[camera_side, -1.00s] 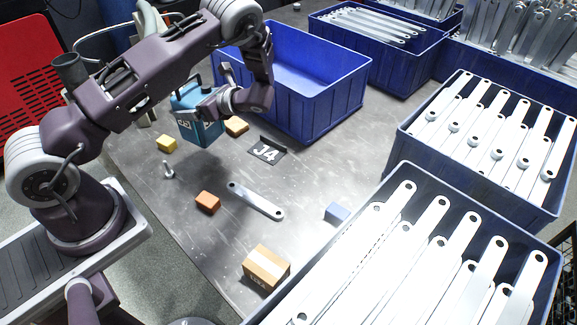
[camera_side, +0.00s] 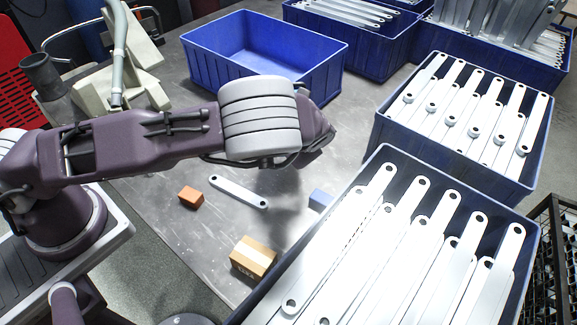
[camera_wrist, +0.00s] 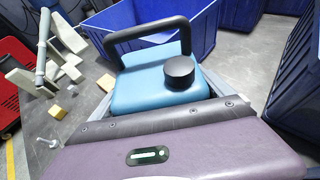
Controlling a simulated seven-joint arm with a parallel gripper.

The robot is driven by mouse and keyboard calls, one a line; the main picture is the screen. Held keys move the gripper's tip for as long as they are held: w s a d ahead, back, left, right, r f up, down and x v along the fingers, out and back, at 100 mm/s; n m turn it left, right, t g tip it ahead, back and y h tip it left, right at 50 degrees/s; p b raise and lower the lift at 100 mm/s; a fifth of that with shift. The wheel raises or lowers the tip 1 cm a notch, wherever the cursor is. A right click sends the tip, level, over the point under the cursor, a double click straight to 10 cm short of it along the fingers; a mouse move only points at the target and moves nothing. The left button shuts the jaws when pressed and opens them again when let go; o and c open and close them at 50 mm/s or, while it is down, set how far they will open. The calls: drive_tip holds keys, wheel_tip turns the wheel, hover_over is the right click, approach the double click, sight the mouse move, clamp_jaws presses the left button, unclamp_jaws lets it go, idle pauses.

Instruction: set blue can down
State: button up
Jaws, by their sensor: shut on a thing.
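The blue can (camera_wrist: 158,88) has a black handle and a round black cap. In the wrist view it sits between the grey fingers of my gripper (camera_wrist: 158,100), which is shut on it. The purple gripper body covers the lower part of that view. In the side view, my arm hides both the can and the gripper. I cannot tell how high the can is above the grey table (camera_side: 215,235).
An empty blue bin (camera_side: 215,72) stands at the back. Bins of metal brackets (camera_side: 375,160) line the right side. A loose bracket (camera_side: 238,192), an orange block (camera_side: 191,196), a cardboard box (camera_side: 253,257) and a blue block (camera_side: 319,199) lie on the table.

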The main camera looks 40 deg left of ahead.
wheel_tip(320, 180, down, 10)
drive_tip(key=shift+w+d+r, duration=0.1)
drive_tip(key=shift+d+r, duration=0.05)
idle(0.4)
drive_tip(key=o, duration=1.8)
drive_tip(key=shift+f, duration=0.25)
drive_tip(key=shift+r, duration=0.15)
drive_tip(key=v, duration=1.2)
drive_tip(key=s+a+r+n+g+h, duration=0.35)
drive_tip(key=s+r+n, duration=0.25)
drive_tip(key=r+n, duration=0.35)
drive_tip(key=s+a+r+n+g+h, duration=0.2)
drive_tip(key=s+a+r+n+g, duration=0.25)
drive_tip(key=s+r+n, duration=0.5)
drive_tip(key=s+r+n+t+h, duration=0.4)
drive_tip(key=s+r+n, duration=0.3)
drive_tip(key=s+r, duration=0.3)
drive_tip(key=shift+s+r+n, duration=0.15)
drive_tip(key=shift+s+n, duration=0.25)
drive_tip(key=shift+s, duration=0.8)
